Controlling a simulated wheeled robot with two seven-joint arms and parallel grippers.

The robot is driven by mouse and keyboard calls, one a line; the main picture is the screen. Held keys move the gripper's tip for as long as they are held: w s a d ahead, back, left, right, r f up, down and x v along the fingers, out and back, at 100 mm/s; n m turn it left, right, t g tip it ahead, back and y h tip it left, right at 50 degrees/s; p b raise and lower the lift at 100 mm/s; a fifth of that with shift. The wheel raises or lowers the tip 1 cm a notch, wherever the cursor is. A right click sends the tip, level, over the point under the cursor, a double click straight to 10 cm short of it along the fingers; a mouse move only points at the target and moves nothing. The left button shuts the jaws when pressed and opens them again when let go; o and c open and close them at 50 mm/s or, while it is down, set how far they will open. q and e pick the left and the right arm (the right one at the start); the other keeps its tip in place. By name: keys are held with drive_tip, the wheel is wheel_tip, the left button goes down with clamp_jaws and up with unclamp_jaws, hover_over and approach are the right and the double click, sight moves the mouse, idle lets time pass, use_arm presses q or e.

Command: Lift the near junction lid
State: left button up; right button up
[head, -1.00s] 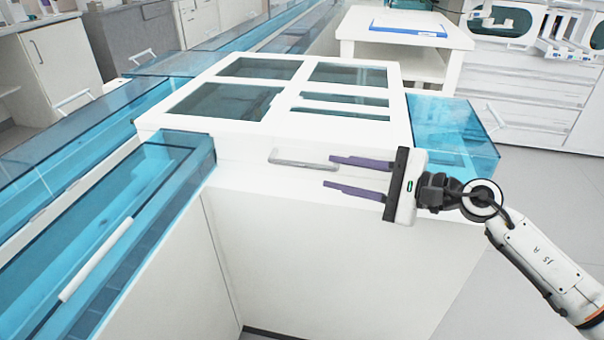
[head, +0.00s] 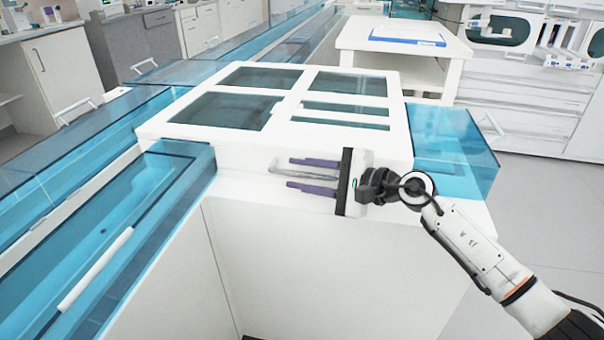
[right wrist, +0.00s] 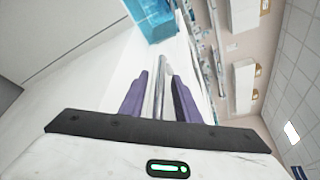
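The near junction lid (head: 283,131) is a white framed panel with several dark tinted windows, lying closed on the white junction box (head: 330,250). Its grey bar handle (head: 303,176) is on the front face. My right gripper (head: 288,173) is open, coming in from the right, with one purple finger above the handle and one below. In the right wrist view the handle bar (right wrist: 160,85) runs between the two fingers, with a gap visible beside it. The fingers partly cover the handle in the head view. My left gripper is not in view.
Blue transparent track covers (head: 120,235) run along the left, one with a white handle. Another blue cover (head: 450,145) joins the box on the right. A white table (head: 404,45) with a blue-edged board stands behind. The floor at right is clear.

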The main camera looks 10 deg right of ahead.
clamp_jaws()
